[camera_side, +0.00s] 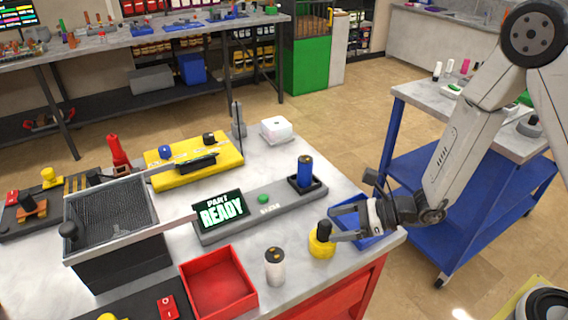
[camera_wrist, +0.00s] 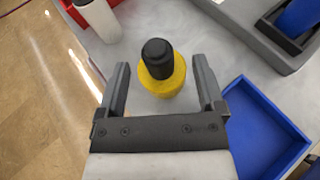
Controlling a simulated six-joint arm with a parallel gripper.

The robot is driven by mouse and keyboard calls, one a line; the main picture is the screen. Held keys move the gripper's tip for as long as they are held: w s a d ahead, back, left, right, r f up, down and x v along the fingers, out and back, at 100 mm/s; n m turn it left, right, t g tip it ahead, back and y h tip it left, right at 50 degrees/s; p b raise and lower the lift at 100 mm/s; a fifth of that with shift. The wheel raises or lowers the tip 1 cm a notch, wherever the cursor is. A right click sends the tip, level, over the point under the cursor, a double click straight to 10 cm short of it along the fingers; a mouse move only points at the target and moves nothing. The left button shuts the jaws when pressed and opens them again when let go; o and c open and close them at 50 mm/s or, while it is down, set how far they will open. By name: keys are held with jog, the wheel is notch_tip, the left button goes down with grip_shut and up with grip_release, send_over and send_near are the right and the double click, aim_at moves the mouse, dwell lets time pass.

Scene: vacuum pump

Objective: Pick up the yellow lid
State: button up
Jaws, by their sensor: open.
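The yellow lid (camera_side: 320,245) with a black knob on top stands upright on the light table near its right front edge. In the wrist view the yellow lid (camera_wrist: 163,83) lies ahead, centred between the fingers and a little beyond their tips. My gripper (camera_side: 332,225) is open and comes in from the right, its fingers close to the lid's black knob in the side view. In the wrist view my gripper (camera_wrist: 161,75) is empty, with a finger on each side of the lid. I cannot tell whether either finger touches it.
A blue tray (camera_wrist: 262,128) lies right of the lid in the wrist view, beside my gripper. A white cylinder (camera_side: 275,266) and a red tray (camera_side: 243,303) stand to the left. A grey fixture holds a blue cylinder (camera_side: 305,171) behind. A "PART READY" screen (camera_side: 220,210) stands further left.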

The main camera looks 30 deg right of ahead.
aim_at(316, 236)
jog(key=shift+a, duration=0.1)
jog(key=shift+x, duration=2.55)
grip_shut()
